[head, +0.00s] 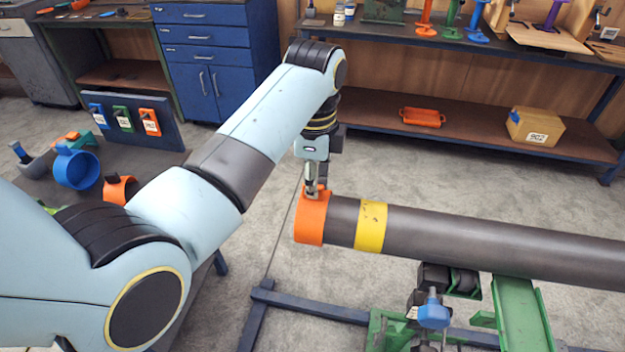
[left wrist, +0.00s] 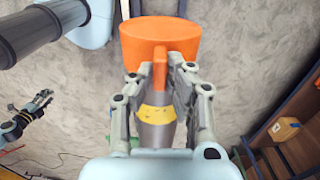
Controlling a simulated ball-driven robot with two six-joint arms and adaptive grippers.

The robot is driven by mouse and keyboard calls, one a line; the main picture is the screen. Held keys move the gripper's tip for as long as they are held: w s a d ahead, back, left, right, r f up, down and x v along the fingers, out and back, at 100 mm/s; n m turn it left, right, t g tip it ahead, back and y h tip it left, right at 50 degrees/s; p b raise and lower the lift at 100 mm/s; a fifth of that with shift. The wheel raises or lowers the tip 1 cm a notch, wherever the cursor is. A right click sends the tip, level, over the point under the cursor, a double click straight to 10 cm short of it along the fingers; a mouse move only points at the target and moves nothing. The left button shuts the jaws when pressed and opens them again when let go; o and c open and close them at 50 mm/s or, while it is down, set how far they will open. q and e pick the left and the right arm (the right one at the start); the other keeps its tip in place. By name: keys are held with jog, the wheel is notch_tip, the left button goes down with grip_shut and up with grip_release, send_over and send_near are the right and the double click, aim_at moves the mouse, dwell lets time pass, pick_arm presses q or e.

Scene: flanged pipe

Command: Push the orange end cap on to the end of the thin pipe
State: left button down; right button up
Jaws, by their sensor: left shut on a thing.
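The orange end cap (head: 311,222) is at the left end of the thin grey pipe (head: 470,240), in line with it. It meets the pipe with no gap that I can see; how far it sits over the end is hidden. A yellow band (head: 371,227) circles the pipe just right of the cap. My left gripper (head: 312,190) comes down from above and is shut on the cap's upright tab. In the left wrist view the fingers (left wrist: 161,78) pinch this tab on the orange cap (left wrist: 160,38). My right gripper (left wrist: 42,100) shows small at the left there; its jaw state is unclear.
A green stand (head: 515,310) with black rollers and a blue knob (head: 433,312) is under the pipe. A dark blue floor frame (head: 310,305) lies below. A table with blue and orange rings (head: 76,168) is at the left. Shelves with an orange tray (head: 422,117) stand behind.

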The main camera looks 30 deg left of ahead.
pick_arm(q)
jog(key=shift+d, duration=0.25)
jog(key=shift+w+d, duration=0.15)
jog(key=shift+d, duration=0.2)
jog(key=shift+d, duration=0.2)
dwell(0.4)
jog(key=shift+w+d, duration=0.1)
jog(key=shift+d, duration=0.1)
jog(key=shift+w+d, duration=0.1)
jog(key=shift+d, duration=0.2)
jog(key=shift+w+d, duration=0.1)
jog(key=shift+d, duration=0.25)
dwell(0.4)
jog(key=c, duration=1.2)
grip_release()
